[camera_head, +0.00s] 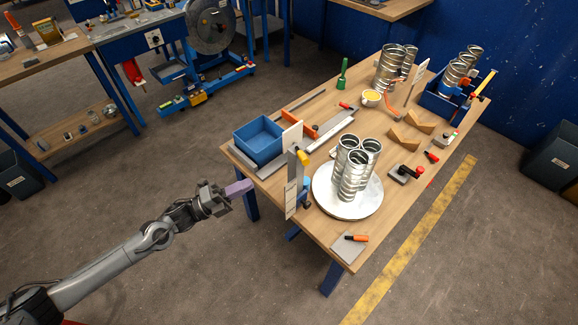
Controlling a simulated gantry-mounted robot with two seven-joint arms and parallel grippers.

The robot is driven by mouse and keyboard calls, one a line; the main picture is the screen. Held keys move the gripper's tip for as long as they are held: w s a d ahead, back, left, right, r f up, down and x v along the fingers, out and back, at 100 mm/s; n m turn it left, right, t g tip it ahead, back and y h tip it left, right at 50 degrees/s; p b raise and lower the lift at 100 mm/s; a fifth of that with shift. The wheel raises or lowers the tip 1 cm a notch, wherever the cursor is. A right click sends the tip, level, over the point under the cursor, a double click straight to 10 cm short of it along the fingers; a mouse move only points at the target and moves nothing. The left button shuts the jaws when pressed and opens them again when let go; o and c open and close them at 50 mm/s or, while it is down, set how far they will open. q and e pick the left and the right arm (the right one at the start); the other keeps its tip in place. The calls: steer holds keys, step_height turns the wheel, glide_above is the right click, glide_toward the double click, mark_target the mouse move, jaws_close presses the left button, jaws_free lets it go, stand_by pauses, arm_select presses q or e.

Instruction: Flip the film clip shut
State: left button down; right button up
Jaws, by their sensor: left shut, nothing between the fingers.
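My left gripper (240,188) reaches in from the left and is shut, with purple fingertips and nothing held. It is in the air left of the table's near-left edge. A pale upright strip (291,190) stands at that edge, to the right of the gripper and apart from it. A small yellow piece (302,155) sits near the top of the strip, and a blue piece (305,188) is beside it. The film clip is too small to make out for sure, and whether it is open or shut cannot be told. My right gripper is not in view.
On the wooden table, spiral metal ducts (355,168) stand on a round pale plate (345,205). A blue bin (258,138) is behind the strip. An orange-handled tool (356,238) lies at the near corner. The floor around my left arm is clear.

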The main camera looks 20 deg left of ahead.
mark_target(303, 158)
arm_select(q)
steer(key=x, duration=1.4)
steer(key=shift+f+p, duration=0.1)
steer(key=shift+p, duration=0.3)
